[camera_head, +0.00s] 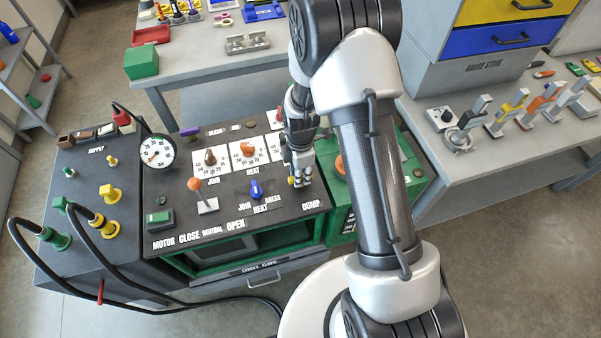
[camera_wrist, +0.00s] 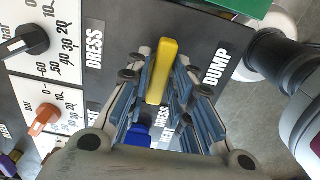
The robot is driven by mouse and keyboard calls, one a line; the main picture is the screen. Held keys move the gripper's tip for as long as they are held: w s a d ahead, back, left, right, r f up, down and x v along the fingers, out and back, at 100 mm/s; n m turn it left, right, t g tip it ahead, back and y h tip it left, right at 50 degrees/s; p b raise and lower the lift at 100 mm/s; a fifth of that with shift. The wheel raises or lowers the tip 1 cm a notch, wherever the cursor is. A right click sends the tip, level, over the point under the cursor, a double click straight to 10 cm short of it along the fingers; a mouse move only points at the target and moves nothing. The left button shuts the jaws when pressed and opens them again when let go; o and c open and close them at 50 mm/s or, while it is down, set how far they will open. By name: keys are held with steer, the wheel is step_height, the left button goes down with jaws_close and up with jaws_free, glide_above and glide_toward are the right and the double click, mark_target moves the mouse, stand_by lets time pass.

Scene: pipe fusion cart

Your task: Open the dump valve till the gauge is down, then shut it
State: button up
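The dump valve's yellow handle (camera_wrist: 163,70) lies beside the DUMP label (camera_wrist: 215,68) in the wrist view. My gripper (camera_wrist: 161,82) has a finger on each side of the handle, close to it. Whether both pads touch it is not clear. In the head view my gripper (camera_head: 299,172) is low over the panel's right side, just above the DUMP label (camera_head: 311,205), and hides most of the handle. The round white pressure gauge (camera_head: 157,152) stands at the panel's back left. Its needle is too small to read surely.
An orange-knobbed lever (camera_head: 196,184) and a blue selector (camera_head: 256,190) stand left of my gripper. Dial knobs (camera_head: 247,149) are behind them. Black hoses (camera_head: 90,218) loop at the left. A side table with clamps (camera_head: 464,135) is at the right.

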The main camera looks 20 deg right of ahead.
steer(key=shift+o, duration=1.1)
step_height(320, 180, up, 12)
steer(key=s+r+m+t, duration=0.1)
steer(key=s+r+m, duration=0.4)
steer(key=r, duration=0.3)
steer(key=s+r+m+t, duration=0.1)
steer(key=s+r+m, duration=0.3)
steer(key=r, duration=0.4)
steer(key=s+r+m+t, duration=0.1)
steer(key=s+r+m, duration=0.1)
steer(key=s+m, duration=0.2)
steer(key=s+r+m+t, duration=0.1)
steer(key=s+r+m, duration=0.2)
steer(key=s, duration=0.6)
steer(key=shift+r+m+t, duration=0.25)
steer(key=shift+m+t, duration=0.05)
steer(key=shift+m, duration=0.8)
